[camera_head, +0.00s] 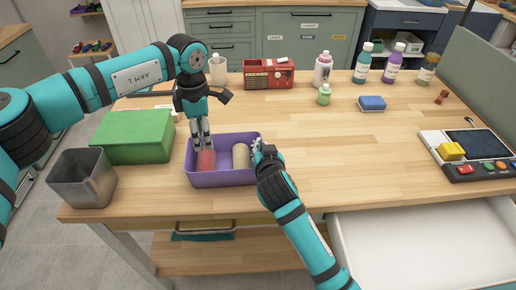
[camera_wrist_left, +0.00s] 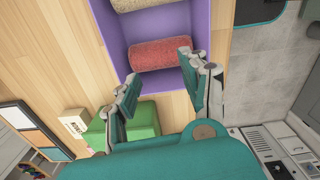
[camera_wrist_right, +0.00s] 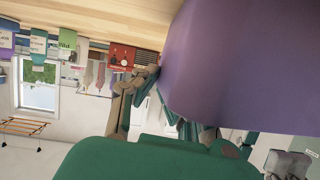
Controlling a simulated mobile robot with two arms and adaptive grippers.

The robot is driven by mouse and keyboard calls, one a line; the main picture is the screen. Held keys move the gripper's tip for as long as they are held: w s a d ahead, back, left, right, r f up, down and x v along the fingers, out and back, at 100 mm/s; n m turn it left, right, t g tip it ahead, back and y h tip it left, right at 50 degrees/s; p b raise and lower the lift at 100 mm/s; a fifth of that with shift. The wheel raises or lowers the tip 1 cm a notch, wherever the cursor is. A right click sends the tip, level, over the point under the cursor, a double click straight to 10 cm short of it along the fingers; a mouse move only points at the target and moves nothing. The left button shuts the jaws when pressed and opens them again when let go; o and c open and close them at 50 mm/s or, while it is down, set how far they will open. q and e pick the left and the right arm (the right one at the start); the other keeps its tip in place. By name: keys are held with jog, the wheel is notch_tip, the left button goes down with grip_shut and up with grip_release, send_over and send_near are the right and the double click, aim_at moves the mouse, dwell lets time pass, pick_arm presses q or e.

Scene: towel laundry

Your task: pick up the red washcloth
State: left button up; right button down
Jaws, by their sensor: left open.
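The red washcloth (camera_head: 206,161) is a roll lying in the left part of the purple bin (camera_head: 223,179). It also shows in the left wrist view (camera_wrist_left: 165,55), lying lengthwise across the bin. My left gripper (camera_head: 204,146) points down over it, open; its fingertips (camera_wrist_left: 158,63) are spread towards the roll's two ends, with nothing held. Contact with the cloth cannot be told. My right gripper (camera_head: 258,147) is at the bin's right wall. In the right wrist view the purple wall fills the space before it and hides part of the fingers.
A beige roll (camera_head: 241,156) lies beside the red one in the bin. A green box (camera_head: 133,136) and a metal container (camera_head: 83,178) stand to the left. A red radio (camera_head: 268,74) and bottles (camera_head: 363,62) stand at the back. The table's middle right is clear.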

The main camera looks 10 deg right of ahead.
aim_at(209, 157)
pick_arm(q)
jog(key=shift+o, duration=0.4)
jog(key=m, duration=0.2)
jog(key=d+m+y, duration=0.1)
jog(key=shift+w+m, duration=0.25)
jog(key=shift+m, duration=0.05)
jog(key=d+m+y, duration=0.4)
jog(key=m, duration=1.1)
jog(key=shift+m, duration=0.3)
jog(key=x, duration=1.1)
jog(key=shift+w+a+f, duration=0.1)
jog(key=shift+w+a, duration=0.05)
jog(key=shift+a, duration=0.05)
jog(key=c, duration=0.8)
jog(key=shift+o, duration=0.2)
notch_tip(209, 157, up, 10)
jog(key=shift+r, duration=0.1)
